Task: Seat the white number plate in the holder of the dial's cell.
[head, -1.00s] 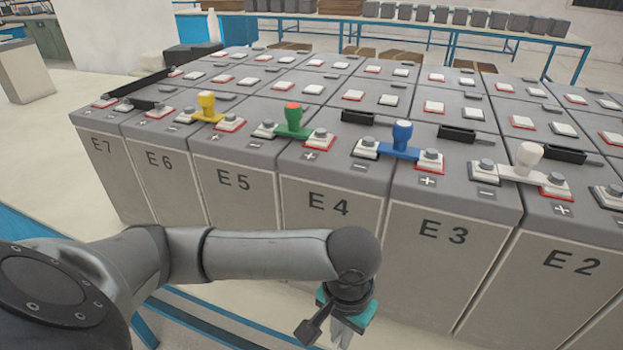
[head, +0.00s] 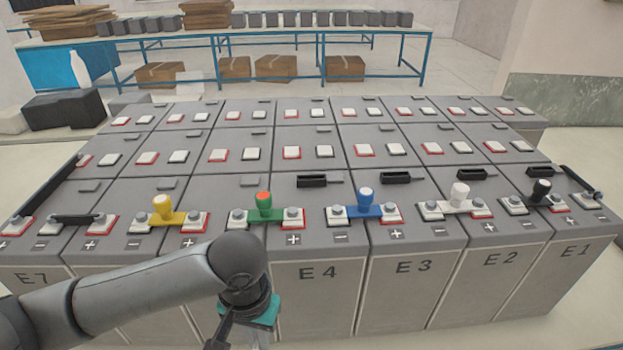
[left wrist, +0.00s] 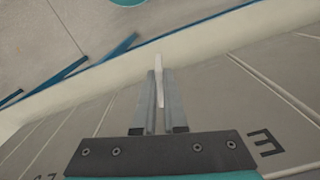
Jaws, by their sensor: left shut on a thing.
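My left gripper (head: 256,338) hangs low in front of the battery cells, below the front edge of E4 and E5. In the left wrist view its two fingers (left wrist: 160,105) are shut on a thin white plate (left wrist: 158,70), whose end sticks out past the tips. Any number on the plate cannot be read. Black slotted holders lie on the cell tops, behind the green link (head: 312,181), the blue link (head: 395,177), the white link (head: 472,174) and the black-knobbed link (head: 540,171). I cannot make out a dial. My right gripper is out of view.
A yellow link (head: 163,207), green link (head: 264,203), blue link (head: 365,199) and white link (head: 459,195) stand up along the front row. A black bar (head: 75,219) lies near E7. Behind the rows is a blue-legged table (head: 400,30) with grey blocks.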

